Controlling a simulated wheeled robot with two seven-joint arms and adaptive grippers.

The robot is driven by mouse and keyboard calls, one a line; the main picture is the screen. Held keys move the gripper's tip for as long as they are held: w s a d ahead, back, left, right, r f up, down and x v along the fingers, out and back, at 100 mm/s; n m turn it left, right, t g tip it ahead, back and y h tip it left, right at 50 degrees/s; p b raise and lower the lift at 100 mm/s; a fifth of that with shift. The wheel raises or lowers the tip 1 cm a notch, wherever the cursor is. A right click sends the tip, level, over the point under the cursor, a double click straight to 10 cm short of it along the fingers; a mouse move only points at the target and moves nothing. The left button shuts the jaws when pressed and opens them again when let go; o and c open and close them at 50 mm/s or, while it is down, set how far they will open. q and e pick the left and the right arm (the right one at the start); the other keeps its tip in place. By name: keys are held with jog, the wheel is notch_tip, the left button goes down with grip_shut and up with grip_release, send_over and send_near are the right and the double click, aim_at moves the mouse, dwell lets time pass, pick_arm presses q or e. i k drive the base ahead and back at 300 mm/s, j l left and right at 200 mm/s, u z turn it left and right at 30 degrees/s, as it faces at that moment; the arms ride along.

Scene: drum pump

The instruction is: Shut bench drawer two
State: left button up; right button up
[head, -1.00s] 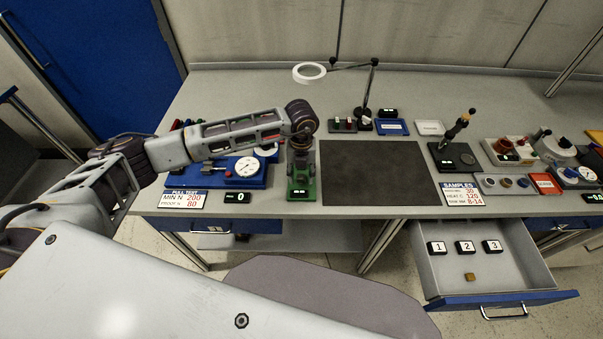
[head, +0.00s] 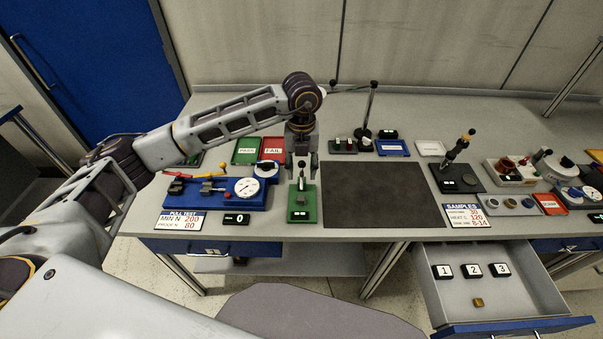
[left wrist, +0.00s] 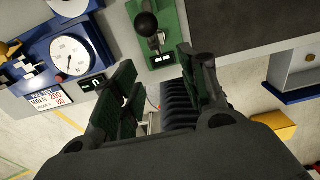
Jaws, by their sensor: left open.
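An open drawer (head: 450,312) with a grey inside and a blue front (head: 515,329) sticks out below the right part of the bench. It holds black-framed tiles marked 1, 2 and 3 and a small brown block (head: 478,302). Part of the drawer also shows at the right edge of the left wrist view (left wrist: 286,72). No drawer number is readable. My left gripper (head: 302,160) points down over the bench, left of the drawer and near a green lever device (head: 302,207). In the left wrist view its fingers (left wrist: 155,88) are apart and empty. My right gripper is out of view.
A dark mat (head: 385,195) lies right of the green device. A blue pull tester (head: 225,192) stands to the left. A stool seat (head: 315,315) is in front of the bench. Another blue drawer (head: 205,246) at the left is closed.

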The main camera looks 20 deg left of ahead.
aim_at(528, 303)
jog(key=z, duration=1.9)
